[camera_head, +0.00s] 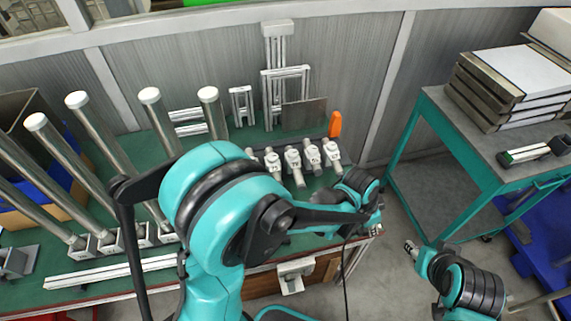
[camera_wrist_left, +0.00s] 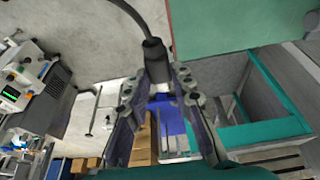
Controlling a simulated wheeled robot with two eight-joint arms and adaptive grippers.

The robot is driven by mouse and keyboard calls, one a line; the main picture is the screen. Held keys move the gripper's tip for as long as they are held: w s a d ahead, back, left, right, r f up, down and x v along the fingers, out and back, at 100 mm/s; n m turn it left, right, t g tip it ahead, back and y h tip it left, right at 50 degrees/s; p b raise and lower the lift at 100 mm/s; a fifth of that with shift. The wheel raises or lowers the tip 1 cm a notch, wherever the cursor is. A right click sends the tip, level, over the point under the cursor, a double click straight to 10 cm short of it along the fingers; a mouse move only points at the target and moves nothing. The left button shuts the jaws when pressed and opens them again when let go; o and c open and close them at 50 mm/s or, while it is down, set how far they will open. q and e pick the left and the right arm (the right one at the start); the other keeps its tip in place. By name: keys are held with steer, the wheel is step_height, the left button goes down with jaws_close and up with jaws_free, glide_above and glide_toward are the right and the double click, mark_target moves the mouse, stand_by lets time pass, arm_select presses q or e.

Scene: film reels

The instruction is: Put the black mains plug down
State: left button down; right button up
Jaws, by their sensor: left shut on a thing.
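The black mains plug (camera_wrist_left: 154,50) is held between the fingers of my left gripper (camera_wrist_left: 158,82) in the left wrist view. Its black cable (camera_wrist_left: 125,8) runs up out of the picture. In the head view my left gripper (camera_head: 374,222) is beyond the right front corner of the green-topped bench (camera_head: 110,274). The plug cannot be made out there, but a thin dark cable (camera_head: 345,275) hangs below my left wrist. My right gripper (camera_head: 411,248) is at the lower right, apart from the left one; its opening is too small to tell.
Several metal posts (camera_head: 95,130) stand on the bench's left side. Several silver clamp-like parts (camera_head: 292,160) and an orange-handled item (camera_head: 335,124) sit near its right end. A teal-framed cart (camera_head: 455,145) with stacked flat cases (camera_head: 510,85) stands right. Grey floor lies between them.

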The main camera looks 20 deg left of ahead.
arm_select(q)
steer(key=shift+a+f, duration=0.25)
steer(key=w+a+f+b, duration=0.1)
steer(key=w+a+f, duration=0.1)
steer(key=w+a+f+b, duration=0.1)
steer(key=w+a+f, duration=0.1)
steer(key=w+a, duration=0.1)
steer(key=w+a+f+b, duration=0.2)
steer(key=w, duration=0.1)
steer(key=shift+w+a+f, duration=0.1)
steer(key=shift+a+f, duration=0.1)
steer(key=shift+f, duration=0.05)
step_height(320, 180, down, 4)
steer(key=shift+a+f+b, duration=0.1)
steer(key=shift+f+b, duration=0.05)
steer(key=shift+b, duration=0.9)
steer(key=c, duration=1.7)
jaws_free()
steer(key=o, duration=0.4)
